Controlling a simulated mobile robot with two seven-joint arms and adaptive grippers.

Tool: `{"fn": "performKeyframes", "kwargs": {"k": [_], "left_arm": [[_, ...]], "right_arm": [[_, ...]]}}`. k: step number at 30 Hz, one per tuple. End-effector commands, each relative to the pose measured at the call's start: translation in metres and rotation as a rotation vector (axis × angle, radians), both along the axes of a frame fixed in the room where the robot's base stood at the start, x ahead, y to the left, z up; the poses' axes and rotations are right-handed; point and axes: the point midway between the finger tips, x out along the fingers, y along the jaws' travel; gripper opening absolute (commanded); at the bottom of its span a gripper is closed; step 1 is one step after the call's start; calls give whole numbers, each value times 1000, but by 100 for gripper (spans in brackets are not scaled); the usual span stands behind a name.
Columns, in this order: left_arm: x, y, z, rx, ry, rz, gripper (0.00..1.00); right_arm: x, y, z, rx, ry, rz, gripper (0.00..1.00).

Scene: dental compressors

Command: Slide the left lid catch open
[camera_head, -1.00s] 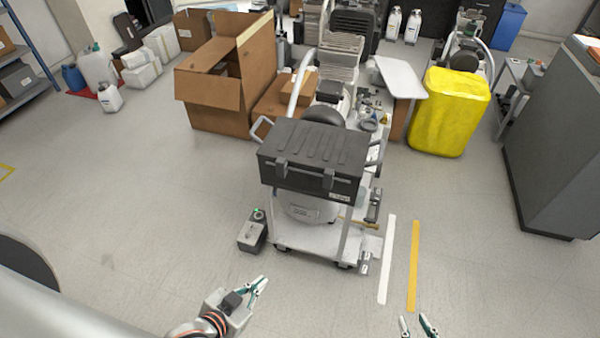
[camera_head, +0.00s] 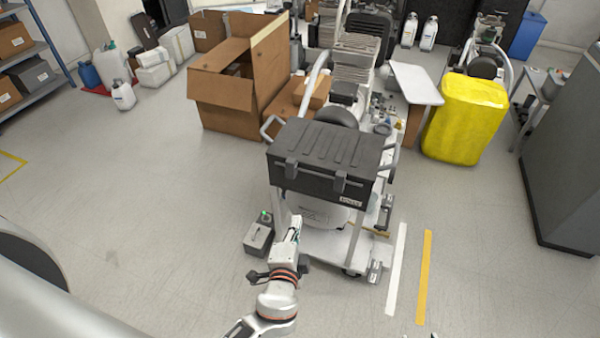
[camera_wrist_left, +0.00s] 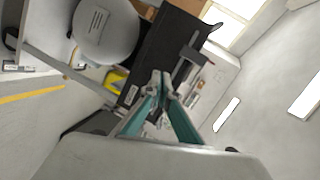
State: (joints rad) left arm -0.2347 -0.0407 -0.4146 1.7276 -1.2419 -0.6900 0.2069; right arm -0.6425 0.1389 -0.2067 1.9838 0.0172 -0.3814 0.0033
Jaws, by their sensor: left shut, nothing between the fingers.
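The dark grey lid case (camera_head: 325,158) sits on top of a wheeled compressor cart. Its front carries two catches: the left lid catch (camera_head: 291,168) and the right catch (camera_head: 340,181). My left gripper (camera_head: 295,222) is below and in front of the left catch, apart from the case; its fingers are hard to make out there. In the left wrist view, my left gripper (camera_wrist_left: 160,80) shows green fingers meeting at the tips with nothing between them. The case (camera_wrist_left: 160,45) lies beyond them, turned on its side, with one catch (camera_wrist_left: 188,55) visible. My right gripper is out of view.
The cart's lower deck (camera_head: 330,245) has a grey pedal-like box (camera_head: 258,238) beside it on the floor. An open cardboard box (camera_head: 225,105) stands behind left, a yellow container (camera_head: 465,118) behind right.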

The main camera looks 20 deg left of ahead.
Motion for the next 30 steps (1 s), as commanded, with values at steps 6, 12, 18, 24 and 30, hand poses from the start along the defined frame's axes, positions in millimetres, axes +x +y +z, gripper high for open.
{"fn": "performKeyframes", "kwargs": {"k": [6,12,18,24,30], "left_arm": [[31,-21,50,220,-150,1,0],[37,-26,65,274,-191,3,0],[37,-26,65,273,-191,3,0],[44,-25,67,273,-193,4,0],[74,-18,68,274,-194,4,0]], "right_arm": [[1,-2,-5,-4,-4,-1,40],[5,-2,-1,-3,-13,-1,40],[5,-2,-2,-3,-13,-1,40],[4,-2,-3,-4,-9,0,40],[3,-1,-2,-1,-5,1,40]]}}
